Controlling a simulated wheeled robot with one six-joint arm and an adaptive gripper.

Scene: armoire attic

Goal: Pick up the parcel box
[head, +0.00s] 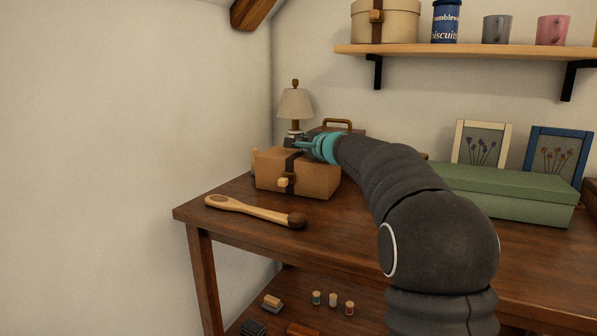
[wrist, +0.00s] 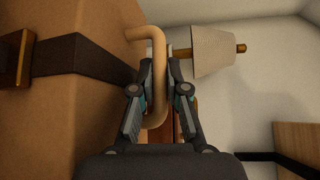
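The parcel box (head: 322,181) is a brown box with a dark strap and a small light clasp on its front. It sits on the left part of the wooden table. In the wrist view the box (wrist: 95,115) fills the left side, and its tan curved handle (wrist: 158,45) rises from the top. My gripper (head: 301,144) is above the box top. In the wrist view my gripper (wrist: 161,72) has its two fingers drawn close on either side of the handle, which it appears to grip. The box seems to rest on the table.
A green box (head: 500,187) is to the right. A shelf (head: 460,50) hangs above.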

